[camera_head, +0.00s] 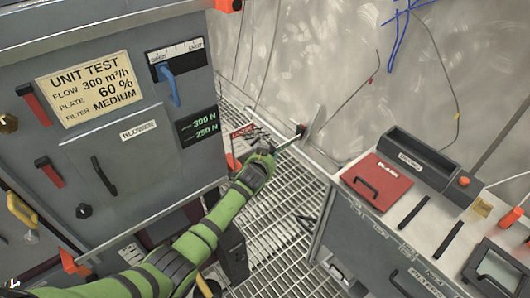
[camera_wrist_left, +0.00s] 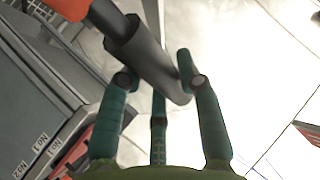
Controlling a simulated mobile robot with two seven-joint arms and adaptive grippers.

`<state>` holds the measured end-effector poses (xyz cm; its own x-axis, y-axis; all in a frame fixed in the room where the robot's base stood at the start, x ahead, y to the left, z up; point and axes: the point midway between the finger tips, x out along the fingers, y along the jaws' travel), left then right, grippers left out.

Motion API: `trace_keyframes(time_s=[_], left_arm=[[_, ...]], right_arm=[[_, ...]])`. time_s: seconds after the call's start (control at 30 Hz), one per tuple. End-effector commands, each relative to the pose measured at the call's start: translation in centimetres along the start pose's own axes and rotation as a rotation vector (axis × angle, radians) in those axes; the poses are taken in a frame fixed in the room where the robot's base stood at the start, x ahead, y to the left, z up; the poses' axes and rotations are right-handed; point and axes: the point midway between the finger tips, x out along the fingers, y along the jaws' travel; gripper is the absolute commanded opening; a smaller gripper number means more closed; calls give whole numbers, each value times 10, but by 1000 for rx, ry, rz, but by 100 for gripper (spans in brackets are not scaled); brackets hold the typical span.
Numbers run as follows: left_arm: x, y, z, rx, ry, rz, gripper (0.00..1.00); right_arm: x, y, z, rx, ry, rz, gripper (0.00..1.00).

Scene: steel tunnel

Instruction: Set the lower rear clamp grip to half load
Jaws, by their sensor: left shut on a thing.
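My left gripper (camera_head: 268,155) reaches past the right side of the grey test cabinet, low over the grating. In the left wrist view its fingers (camera_wrist_left: 158,82) are closed around a dark grey cylindrical grip (camera_wrist_left: 146,58). An orange-red part (camera_wrist_left: 65,8) adjoins the grip's upper-left end. In the head view the hand hides most of the held grip, and I cannot read any load mark on it. A small display (camera_head: 198,126) on the cabinet shows 300 N above 250 N. My right gripper is out of view.
The grey cabinet (camera_head: 120,150) carries a UNIT TEST plate (camera_head: 88,88) and a blue lever (camera_head: 170,85). A bench with a red box (camera_head: 376,182) and a dark tray (camera_head: 425,160) stands at right. Grating (camera_head: 275,220) lies between. A pale wall with hanging cables is behind.

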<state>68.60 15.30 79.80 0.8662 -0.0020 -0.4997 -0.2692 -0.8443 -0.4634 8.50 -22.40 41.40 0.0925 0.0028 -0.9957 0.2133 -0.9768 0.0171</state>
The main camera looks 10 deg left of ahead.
Motion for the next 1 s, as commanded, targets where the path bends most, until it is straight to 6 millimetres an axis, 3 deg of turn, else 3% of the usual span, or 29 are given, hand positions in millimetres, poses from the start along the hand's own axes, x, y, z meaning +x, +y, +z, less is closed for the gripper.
trace_keyframes(time_s=[0.63, 0.67, 0.7, 0.73, 1.0], left_arm=[[5, 4, 3, 32, -55, 11, 0], [5, 4, 3, 32, -55, 11, 38], [5, 4, 3, 32, -55, 11, 54], [5, 4, 3, 32, -55, 11, 60], [5, 3, 3, 32, -53, 10, 60]], right_arm=[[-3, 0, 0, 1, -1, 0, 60], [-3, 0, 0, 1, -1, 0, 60], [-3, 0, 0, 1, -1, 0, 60], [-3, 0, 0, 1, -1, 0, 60], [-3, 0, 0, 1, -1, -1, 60]])
